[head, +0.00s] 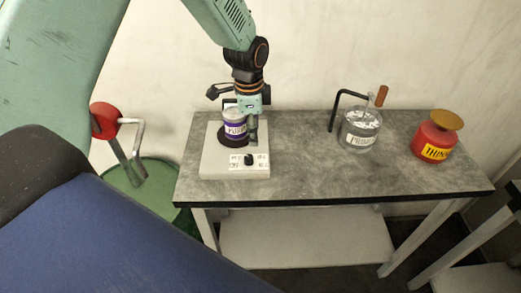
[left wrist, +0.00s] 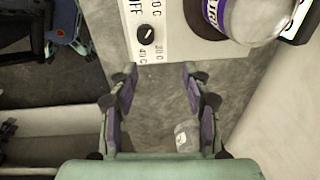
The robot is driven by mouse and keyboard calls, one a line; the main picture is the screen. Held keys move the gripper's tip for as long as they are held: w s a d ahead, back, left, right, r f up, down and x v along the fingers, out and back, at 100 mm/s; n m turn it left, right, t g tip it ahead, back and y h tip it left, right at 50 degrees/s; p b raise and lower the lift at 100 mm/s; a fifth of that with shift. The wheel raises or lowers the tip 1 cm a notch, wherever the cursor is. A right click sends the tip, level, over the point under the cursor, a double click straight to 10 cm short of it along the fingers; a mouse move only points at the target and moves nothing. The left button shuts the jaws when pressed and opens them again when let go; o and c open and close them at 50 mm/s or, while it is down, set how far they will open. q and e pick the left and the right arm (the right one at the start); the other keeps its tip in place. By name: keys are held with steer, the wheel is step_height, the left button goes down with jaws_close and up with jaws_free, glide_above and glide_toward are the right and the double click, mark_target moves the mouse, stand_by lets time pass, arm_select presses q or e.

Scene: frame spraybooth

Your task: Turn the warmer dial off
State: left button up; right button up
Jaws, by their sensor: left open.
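The warmer (head: 217,166) is a pale box on the left of the grey table, with a purple-labelled can (head: 236,124) on its dark round plate. Its small black dial (head: 249,160) sits on the white front panel. In the left wrist view the dial (left wrist: 146,34) has temperature markings around it; I cannot tell its setting for sure. My left gripper (head: 250,126) points down beside the can, behind the dial in the head view. In the left wrist view its fingers (left wrist: 158,82) are apart and empty, with the dial beyond the tips. My right gripper is not in view.
A grey primer pot (head: 360,138) with a brown-handled tool stands mid-table, with a black bent bar beside it. A red container with a yellow label (head: 434,148) is at the right. A green drum (head: 150,190) stands left of the table. The table's front middle is clear.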

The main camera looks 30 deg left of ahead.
mark_target(248, 156)
arm_select(q)
steer(key=shift+s+a+m+g, duration=0.15)
steer(key=shift+s+m+g, duration=0.15)
steer(key=shift+s+m, duration=0.15)
steer(key=shift+s+a+f+m, duration=0.15)
steer(key=shift+s+a+m, duration=0.25)
steer(key=shift+s, duration=0.15)
steer(key=shift+s+f, duration=0.15)
steer(key=shift+f, duration=0.05)
steer(key=f, duration=0.6)
steer(key=shift+d, duration=0.2)
steer(key=shift+a+f, duration=0.1)
steer(key=shift+f, duration=0.5)
steer(key=shift+d, duration=0.2)
steer(key=shift+c, duration=0.4)
steer(key=shift+a, duration=0.2)
steer(key=c, duration=0.5)
jaws_close()
